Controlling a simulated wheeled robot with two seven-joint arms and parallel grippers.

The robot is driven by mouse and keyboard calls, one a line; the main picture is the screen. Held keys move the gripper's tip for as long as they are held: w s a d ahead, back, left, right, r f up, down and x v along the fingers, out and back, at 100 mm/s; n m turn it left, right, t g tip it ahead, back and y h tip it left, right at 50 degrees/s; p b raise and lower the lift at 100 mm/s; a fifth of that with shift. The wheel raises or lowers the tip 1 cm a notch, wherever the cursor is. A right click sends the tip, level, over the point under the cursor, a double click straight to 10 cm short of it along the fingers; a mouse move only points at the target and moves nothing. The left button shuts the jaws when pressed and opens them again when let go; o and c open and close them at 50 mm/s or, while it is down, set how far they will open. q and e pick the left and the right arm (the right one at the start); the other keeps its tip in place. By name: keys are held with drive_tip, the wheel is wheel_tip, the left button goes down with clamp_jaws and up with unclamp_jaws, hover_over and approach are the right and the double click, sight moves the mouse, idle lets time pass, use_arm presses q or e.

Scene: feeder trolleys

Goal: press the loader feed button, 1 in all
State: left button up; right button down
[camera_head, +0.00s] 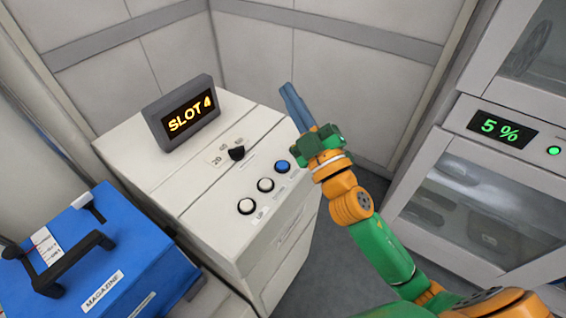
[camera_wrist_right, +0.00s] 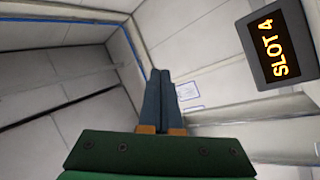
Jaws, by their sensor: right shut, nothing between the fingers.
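The white loader cabinet (camera_head: 165,150) stands in the middle of the head view. On its sloped panel are a blue button (camera_head: 282,166), a white button (camera_head: 265,184) and another white button (camera_head: 246,206), with labels too small to read surely. A black knob (camera_head: 237,153) sits behind them. A display (camera_head: 188,112) on top reads SLOT 4; it also shows in the right wrist view (camera_wrist_right: 278,46). My right gripper (camera_head: 288,90) is shut and empty, above and to the right of the buttons, apart from them. My left gripper is not in view.
A blue magazine box (camera_head: 140,250) with a black handle (camera_head: 75,262) stands at the left. A cabinet at the right has a display (camera_head: 502,129) reading 5 % and a green light (camera_head: 553,150). Grey wall panels close off the back. Floor shows between the cabinets.

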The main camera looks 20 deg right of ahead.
drive_tip(key=s+a+r+n+g+y, duration=0.25)
drive_tip(key=a+r+n+y, duration=0.35)
drive_tip(key=n+y, duration=0.45)
drive_tip(key=a+n+g+y, duration=0.4)
drive_tip(key=a+n+g, duration=0.1)
drive_tip(key=n+g, duration=0.25)
drive_tip(key=n+g+h, duration=0.5)
drive_tip(key=n+h, duration=0.1)
drive_tip(key=h, duration=0.7)
hover_over(286, 167)
wheel_tip(286, 167, down, 12)
drive_tip(key=shift+f+g+y, duration=0.1)
drive_tip(key=shift+g+y, duration=0.15)
drive_tip(key=shift+g, duration=0.05)
wheel_tip(286, 167, down, 9)
drive_tip(key=b, duration=0.7)
drive_tip(key=shift+b, duration=0.3)
